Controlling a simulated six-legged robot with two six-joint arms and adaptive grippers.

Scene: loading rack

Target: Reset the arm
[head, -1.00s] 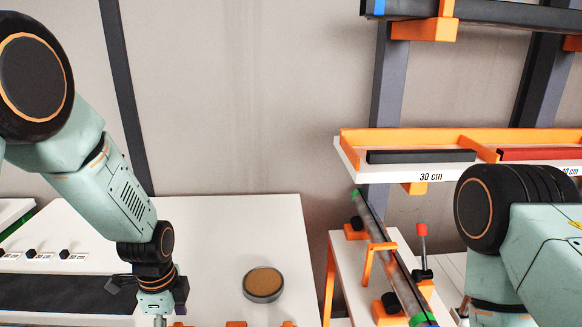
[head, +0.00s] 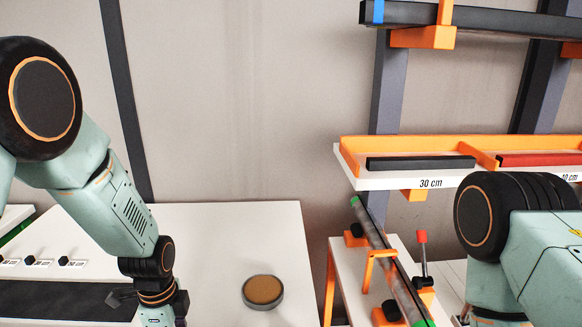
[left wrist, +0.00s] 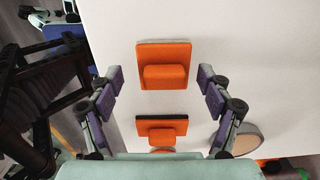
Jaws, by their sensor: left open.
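My left arm comes in from the left in the head view and points down over the white table (head: 220,235). Its wrist shows at the bottom edge, but the fingers are cut off there. Two orange holders (left wrist: 163,52) (left wrist: 161,130) stand on the table beyond and below the fingers. My right arm shows at the right of the head view; its gripper is out of frame.
A round brown-topped disc (head: 263,290) lies on the table. To the right, a bar with green ends (head: 385,245) rests in an orange fixture beside a red-tipped lever (head: 422,250). A shelf labelled 30 cm (head: 350,178) holds a black bar (head: 420,162) and a red bar (head: 540,159).

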